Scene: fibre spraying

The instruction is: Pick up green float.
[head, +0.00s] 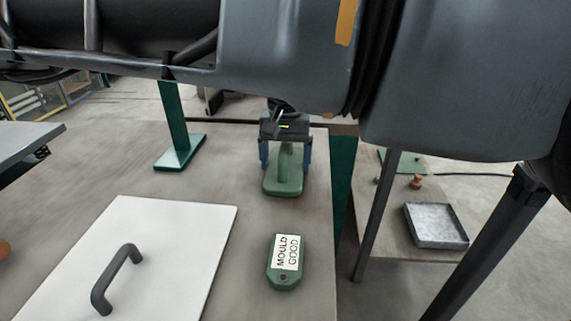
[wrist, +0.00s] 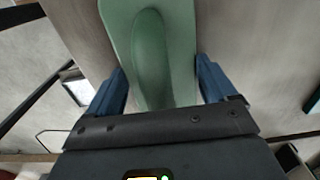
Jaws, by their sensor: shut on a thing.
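The green float (head: 284,187) has a flat pale-green base and a raised handle. It is at the back right of the grey-brown table, near the table's right edge. My gripper (head: 285,158) is above it, with blue fingers on either side of the handle, shut on the float. In the wrist view the float (wrist: 150,50) runs up between the two fingers (wrist: 162,88), with its near end hidden behind the gripper body. I cannot tell whether the base touches the table.
A green tag labelled "MOULD GOOD" (head: 286,262) lies in front of the float. A white board (head: 165,240) with a dark handle (head: 116,280) lies front left. A green post on a foot (head: 180,152) stands back left. A metal tray (head: 436,226) is on another surface at right.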

